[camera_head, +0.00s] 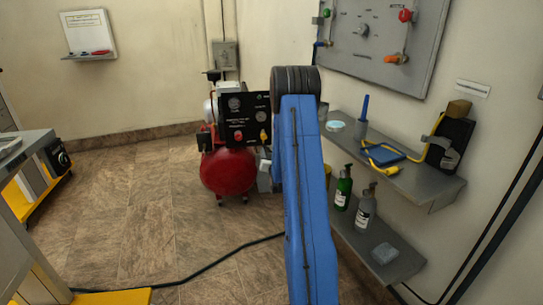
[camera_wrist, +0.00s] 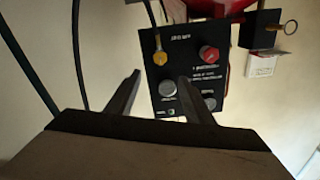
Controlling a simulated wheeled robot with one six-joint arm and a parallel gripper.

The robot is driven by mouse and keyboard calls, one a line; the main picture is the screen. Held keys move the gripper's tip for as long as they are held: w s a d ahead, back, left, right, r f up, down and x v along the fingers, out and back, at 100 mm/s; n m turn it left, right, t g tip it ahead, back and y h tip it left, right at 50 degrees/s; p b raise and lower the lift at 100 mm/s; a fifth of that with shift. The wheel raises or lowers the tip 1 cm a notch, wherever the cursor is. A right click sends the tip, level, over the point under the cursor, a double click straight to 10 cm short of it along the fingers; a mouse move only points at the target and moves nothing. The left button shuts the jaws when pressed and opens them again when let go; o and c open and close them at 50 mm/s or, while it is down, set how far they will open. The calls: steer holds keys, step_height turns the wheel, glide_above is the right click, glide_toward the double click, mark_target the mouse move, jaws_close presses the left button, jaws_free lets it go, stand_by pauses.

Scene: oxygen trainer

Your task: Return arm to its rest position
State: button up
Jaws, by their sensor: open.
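My blue arm (camera_head: 304,200) is raised and stretched forward through the middle of the head view, with its dark joint at the top. My gripper is hidden behind it there. In the wrist view my gripper (camera_wrist: 159,76) is open, with its two dark fingers apart and nothing between them. Beyond the fingers is the black control panel (camera_wrist: 192,72), upside down in that view, with a red knob, a yellow fitting and round gauges. In the head view the same panel (camera_head: 245,119) stands on the red compressor (camera_head: 228,172). I cannot tell the exact gap between fingers and panel.
On the right wall are a grey valve board (camera_head: 350,40) and a grey shelf (camera_head: 419,181) with tools. A bench (camera_head: 30,140) stands left. A black cable (camera_head: 215,262) crosses the floor; the floor left of my arm is mostly clear.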

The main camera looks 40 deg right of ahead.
steer(key=shift+s+a, duration=0.15)
steer(key=shift+s, duration=0.1)
stand_by(0.5)
steer(key=s+a+r+n+g+y, duration=0.2)
steer(key=a+r, duration=0.5)
steer(key=a, duration=0.3)
steer(key=s+a+r+n+g+y, duration=0.1)
steer(key=s+a+r+y, duration=0.1)
steer(key=a+r, duration=0.7)
steer(key=s+a+r+n+g+y, duration=0.3)
steer(key=s+a, duration=1.1)
steer(key=a, duration=0.2)
steer(key=s+a+n+g, duration=0.1)
steer(key=s+a, duration=0.3)
steer(key=s, duration=0.5)
steer(key=s+a+f+n+g+y, duration=0.1)
steer(key=s+a, duration=0.3)
steer(key=s, duration=0.6)
steer(key=s+a+n+g+y, duration=0.1)
steer(key=s+a, duration=0.3)
steer(key=s, duration=0.6)
steer(key=shift+f+g, duration=0.35)
steer(key=shift+g, duration=0.45)
